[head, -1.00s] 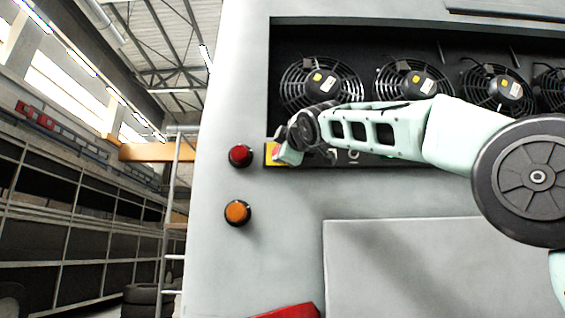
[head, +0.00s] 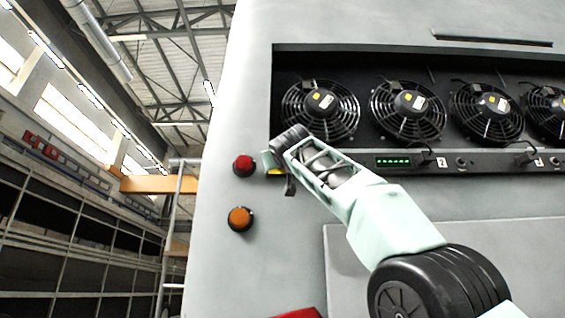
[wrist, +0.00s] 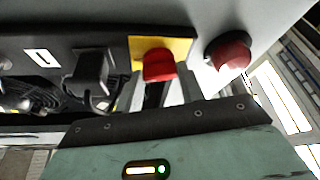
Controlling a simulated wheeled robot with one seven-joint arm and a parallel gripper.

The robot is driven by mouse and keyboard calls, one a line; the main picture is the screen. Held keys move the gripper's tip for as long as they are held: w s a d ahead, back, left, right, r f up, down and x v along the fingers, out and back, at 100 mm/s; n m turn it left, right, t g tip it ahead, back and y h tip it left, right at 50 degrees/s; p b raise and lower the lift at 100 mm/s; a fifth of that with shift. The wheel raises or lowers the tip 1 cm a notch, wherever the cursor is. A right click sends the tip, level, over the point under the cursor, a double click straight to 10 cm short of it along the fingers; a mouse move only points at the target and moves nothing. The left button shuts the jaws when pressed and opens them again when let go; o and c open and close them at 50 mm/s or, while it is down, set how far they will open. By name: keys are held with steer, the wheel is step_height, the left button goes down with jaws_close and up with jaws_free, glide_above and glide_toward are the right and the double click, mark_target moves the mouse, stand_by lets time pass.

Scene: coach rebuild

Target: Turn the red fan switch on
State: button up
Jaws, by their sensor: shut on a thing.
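The red fan switch (wrist: 159,64) sits on a yellow plate (wrist: 178,47) at the end of the dark panel in the wrist view. My gripper (wrist: 160,82) has one finger on each side of the switch and is shut on it. In the head view my gripper (head: 275,160) is at the left end of the panel below the fans. It hides the red switch there, and only a bit of the yellow plate (head: 277,171) shows. I cannot tell the switch's on or off position.
A round red lamp (head: 243,165) is just left of my gripper, also close in the wrist view (wrist: 230,52). An orange lamp (head: 239,219) is below it. A black switch (wrist: 92,73) is beside the red one. Several fans (head: 320,110) sit above the panel, with a green light strip (head: 393,161).

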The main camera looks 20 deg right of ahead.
steer(key=shift+w+a+f+m+h+p, duration=0.1)
steer(key=shift+m+h+p, duration=0.1)
steer(key=shift+m+h, duration=0.8)
steer(key=shift+a+m+h+p, duration=0.15)
steer(key=shift+m+h, duration=0.25)
steer(key=shift+m, duration=1.1)
steer(key=shift+d+m+g, duration=0.1)
steer(key=shift+m+g, duration=0.2)
steer(key=shift+m, duration=0.1)
steer(key=o, duration=1)
steer(key=b+v, duration=1.3)
steer(key=v, duration=0.4)
steer(key=shift+f, duration=0.2)
